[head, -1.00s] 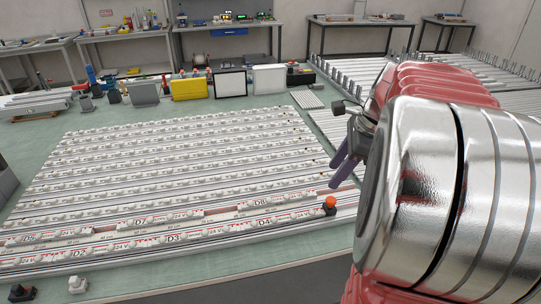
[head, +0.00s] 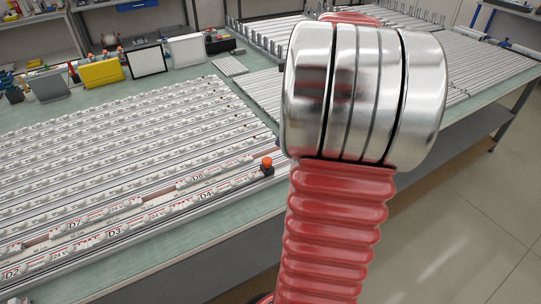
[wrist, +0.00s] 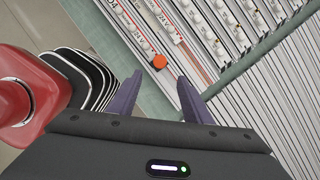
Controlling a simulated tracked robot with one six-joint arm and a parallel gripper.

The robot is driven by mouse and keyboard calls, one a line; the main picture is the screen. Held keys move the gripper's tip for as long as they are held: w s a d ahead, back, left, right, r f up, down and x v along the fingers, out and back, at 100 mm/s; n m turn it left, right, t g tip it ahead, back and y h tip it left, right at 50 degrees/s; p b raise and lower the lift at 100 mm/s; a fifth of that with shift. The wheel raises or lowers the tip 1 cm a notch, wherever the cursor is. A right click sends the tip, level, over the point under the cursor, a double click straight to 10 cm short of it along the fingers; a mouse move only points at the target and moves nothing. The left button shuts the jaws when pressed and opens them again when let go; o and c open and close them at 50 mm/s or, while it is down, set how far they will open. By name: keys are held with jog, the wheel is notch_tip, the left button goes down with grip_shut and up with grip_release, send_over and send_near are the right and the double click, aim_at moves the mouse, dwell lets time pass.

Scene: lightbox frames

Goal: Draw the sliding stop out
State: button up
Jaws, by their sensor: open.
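The sliding stop, a black block with an orange knob (head: 267,163), sits at the right end of a rail row beside the strip marked D4. In the wrist view its orange knob (wrist: 160,62) shows just beyond the fingertips, roughly centred between them. My gripper (wrist: 160,78) is open, with two purple-grey fingers apart and nothing between them. I cannot tell from this view how high the fingers are above the knob. In the head view my gripper is hidden behind my arm. The stop's black body is mostly hidden in the wrist view.
The rail panel (head: 120,150) with rows of white terminals lies on the green table (head: 150,262). A yellow box (head: 102,73) and a white-faced panel (head: 146,61) stand at its back. Bare rails (head: 450,70) lie to the right. Floor is open at lower right.

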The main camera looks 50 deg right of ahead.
aim_at(268, 160)
jog(key=x, duration=1.1)
jog(key=shift+w+a+f, duration=0.1)
jog(key=shift+w+f, duration=0.05)
jog(key=shift+f, duration=0.15)
jog(key=shift+c, duration=0.2)
grip_shut()
